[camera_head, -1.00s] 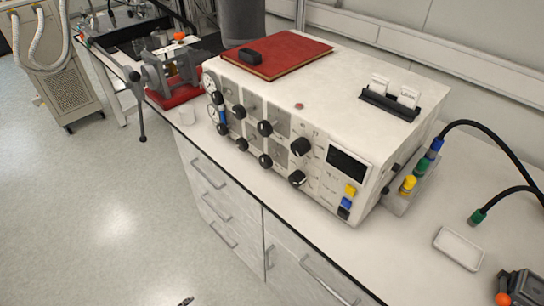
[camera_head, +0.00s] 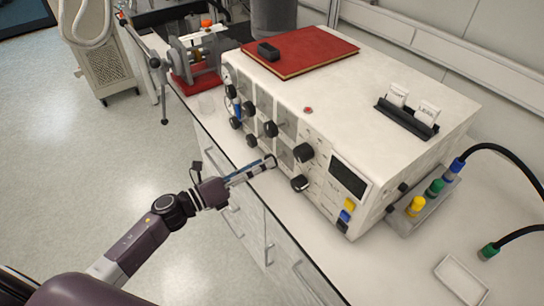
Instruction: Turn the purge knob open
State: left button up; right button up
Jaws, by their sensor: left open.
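The white control unit (camera_head: 420,130) stands on the bench with several black knobs on its front panel. The labels are too small to read, so I cannot tell which is the purge knob. Two larger knobs, an upper one (camera_head: 304,152) and a lower one (camera_head: 299,182), sit beside the dark display (camera_head: 348,177). My left gripper (camera_head: 268,163) is open, with its fingertips at a lower-row knob left of the lower large knob. The fingers partly hide that knob, and I cannot tell whether they touch it. My right gripper is not in view.
A red book (camera_head: 300,50) with a small black object (camera_head: 268,51) lies on the unit. A clamp device on a red base (camera_head: 195,82) stands at its left. Colored connectors (camera_head: 416,206) and black hoses are at the right. Bench drawers are below the front edge.

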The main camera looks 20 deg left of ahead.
aim_at(275, 159)
pick_arm(q)
jog(key=x, duration=0.3)
jog(key=shift+r+p, duration=0.1)
jog(key=shift+p, duration=0.2)
jog(key=shift+w+d, duration=0.35)
jog(key=shift+d, duration=0.05)
jog(key=c, duration=1.2)
